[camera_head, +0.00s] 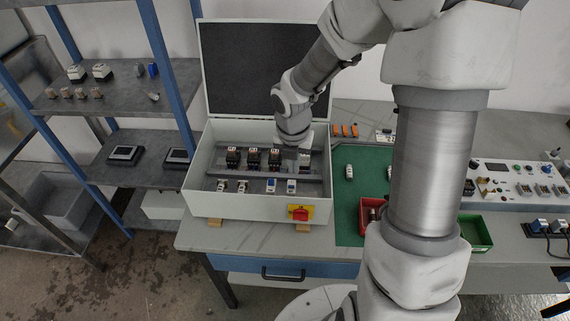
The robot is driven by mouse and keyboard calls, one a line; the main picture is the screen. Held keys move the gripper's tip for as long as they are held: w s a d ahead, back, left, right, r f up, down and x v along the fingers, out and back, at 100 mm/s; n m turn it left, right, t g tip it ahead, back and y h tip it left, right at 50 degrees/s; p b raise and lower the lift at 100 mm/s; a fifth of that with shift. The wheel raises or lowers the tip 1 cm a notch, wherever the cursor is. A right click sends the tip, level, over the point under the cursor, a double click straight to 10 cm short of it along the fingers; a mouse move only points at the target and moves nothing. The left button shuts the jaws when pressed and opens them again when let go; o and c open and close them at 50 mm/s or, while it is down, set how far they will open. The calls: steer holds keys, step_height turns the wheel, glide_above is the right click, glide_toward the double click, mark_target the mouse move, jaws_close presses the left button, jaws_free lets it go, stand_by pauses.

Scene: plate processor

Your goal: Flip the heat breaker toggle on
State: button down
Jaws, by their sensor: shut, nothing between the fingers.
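An open grey electrical box (258,208) stands on the workbench with its dark-lined lid raised behind it. Inside, an upper row holds several dark breakers or contactors (253,155) and a white module (305,158). A lower row holds small white-and-blue devices (270,185) and white ones (221,186). I cannot read which one is the heat breaker, nor see its toggle position. My gripper (288,150) reaches down into the box from above, at the right part of the upper row. It is shut and empty. It partly hides the devices there, and I cannot tell whether it touches any.
A red-and-yellow rotary switch (300,212) sits on the box's front wall. To the right lie a green mat (348,215), a red bin (367,212) and a green bin (475,232). A blue-framed shelf (110,90) stands close on the left.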

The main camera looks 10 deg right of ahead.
mark_target(290, 187)
steer(key=shift+w+a+f+n, duration=0.15)
steer(key=shift+f+n, duration=0.25)
steer(key=shift+n, duration=0.1)
steer(key=shift+w+a+f+n, duration=0.1)
steer(key=shift+a+f+n, duration=0.05)
steer(key=shift+f+n, duration=0.3)
steer(key=shift+r, duration=0.1)
steer(key=f, duration=0.3)
steer(key=f+b, duration=0.1)
steer(key=f, duration=0.2)
steer(key=w+f, duration=0.1)
steer(key=f, duration=0.3)
steer(key=shift+d, duration=0.2)
steer(key=shift+w+a+r+y, duration=0.1)
steer(key=shift+r+y, duration=0.1)
steer(key=shift+y, duration=0.1)
